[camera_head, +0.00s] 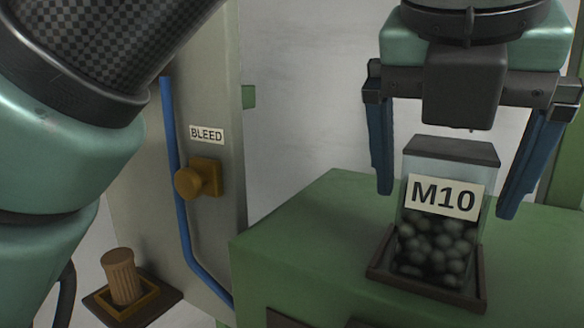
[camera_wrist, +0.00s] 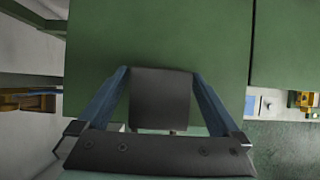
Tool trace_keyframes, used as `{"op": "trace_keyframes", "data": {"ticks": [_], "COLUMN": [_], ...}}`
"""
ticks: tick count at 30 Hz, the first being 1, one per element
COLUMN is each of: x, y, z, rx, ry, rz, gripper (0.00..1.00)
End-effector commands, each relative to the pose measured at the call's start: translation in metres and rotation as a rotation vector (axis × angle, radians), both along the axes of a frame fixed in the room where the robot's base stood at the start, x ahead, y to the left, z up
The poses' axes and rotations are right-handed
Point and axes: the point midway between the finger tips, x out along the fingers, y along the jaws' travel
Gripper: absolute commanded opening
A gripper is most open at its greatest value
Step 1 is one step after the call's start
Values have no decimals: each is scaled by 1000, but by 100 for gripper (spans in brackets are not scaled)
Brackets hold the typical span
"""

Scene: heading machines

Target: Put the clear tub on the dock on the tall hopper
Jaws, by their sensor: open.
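The clear tub (camera_head: 440,225) has a dark lid, an M10 label and several grey balls inside. It stands upright in a dark-rimmed square dock (camera_head: 384,263) on top of a green machine (camera_head: 300,225). I cannot tell whether this is the tall hopper. My gripper (camera_head: 445,203) is open above the tub, with one blue finger on either side of its upper part. A gap shows at the left finger. In the wrist view a dark square, seemingly the lid (camera_wrist: 161,95), lies between the fingers of my gripper (camera_wrist: 160,72).
A grey panel at left carries a BLEED label (camera_head: 206,135), an ochre knob (camera_head: 198,180) and a blue pipe (camera_head: 172,150). Lower left, a ribbed brown cylinder (camera_head: 121,278) stands in a yellow-framed holder (camera_head: 150,302). The green top left of the dock is clear.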

Motion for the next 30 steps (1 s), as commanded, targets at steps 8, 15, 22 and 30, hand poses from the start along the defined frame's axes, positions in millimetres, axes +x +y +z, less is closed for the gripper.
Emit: {"op": "trace_keyframes", "data": {"ticks": [8, 15, 22, 30], "x": [-18, -38, -47, -10], "y": [13, 27, 33, -5], "z": [47, 82, 101, 107], "rx": [-1, 1, -4, -438], "ry": [-3, -3, -1, -44], "rz": [2, 5, 5, 209], "gripper": [100, 100, 100, 100]}}
